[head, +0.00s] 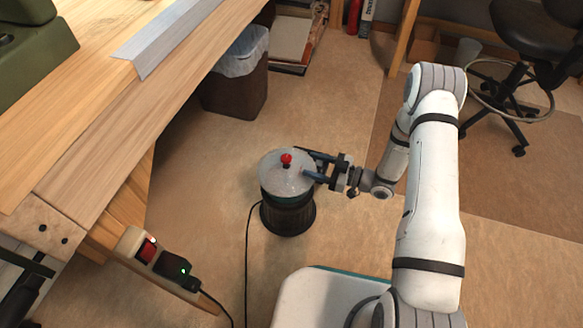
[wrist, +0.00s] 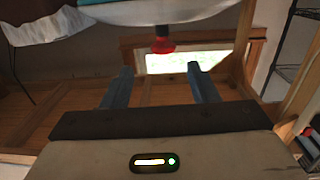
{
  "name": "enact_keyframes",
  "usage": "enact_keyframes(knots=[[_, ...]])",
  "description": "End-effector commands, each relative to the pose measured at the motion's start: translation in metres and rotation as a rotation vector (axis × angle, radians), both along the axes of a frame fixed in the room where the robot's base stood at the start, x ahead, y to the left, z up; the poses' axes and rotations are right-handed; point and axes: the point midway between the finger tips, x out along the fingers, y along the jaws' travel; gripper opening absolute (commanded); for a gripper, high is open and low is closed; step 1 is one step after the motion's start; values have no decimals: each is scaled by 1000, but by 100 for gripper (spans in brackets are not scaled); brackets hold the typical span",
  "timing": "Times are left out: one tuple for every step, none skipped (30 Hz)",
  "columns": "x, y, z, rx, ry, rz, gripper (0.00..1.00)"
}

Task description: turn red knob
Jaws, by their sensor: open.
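The red knob (head: 286,159) stands on the silver round lid (head: 280,182) of a dark cylindrical device (head: 288,214) on the floor. In the wrist view the red knob (wrist: 163,45) shows upside down on the pale lid (wrist: 150,14), just beyond the fingertips and roughly centred between them. My gripper (head: 310,165) is at the right side of the lid in the head view, its blue fingers pointing left toward the knob. In the wrist view my gripper (wrist: 159,68) is open and empty, with both fingers apart from the knob.
A wooden workbench (head: 110,110) fills the left side. A power strip (head: 158,258) hangs at its lower edge, and a black cable (head: 247,265) runs over the floor by the device. A lined waste bin (head: 238,82) stands behind. A chair (head: 515,75) is at upper right.

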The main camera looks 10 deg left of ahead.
Motion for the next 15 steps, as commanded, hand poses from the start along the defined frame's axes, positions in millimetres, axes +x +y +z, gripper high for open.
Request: enact_keyframes(knots=[[-3,2,-5,13,5,8,54],[-4,4,-5,18,6,12,54],[-4,8,-5,22,7,15,54],[-4,11,-5,23,7,17,54],[-4,15,-5,23,7,18,54],[-3,21,-5,23,6,17,54],[-3,26,-5,22,6,18,54],[-2,31,-5,22,5,18,54],[-1,39,-5,21,4,17,54],[-1,43,-5,21,4,18,54],[0,48,-6,20,4,17,54],[0,54,-5,21,5,17,54],[1,58,-5,21,5,16,54],[1,62,-5,20,5,16,54],[2,67,-5,20,5,16,54]])
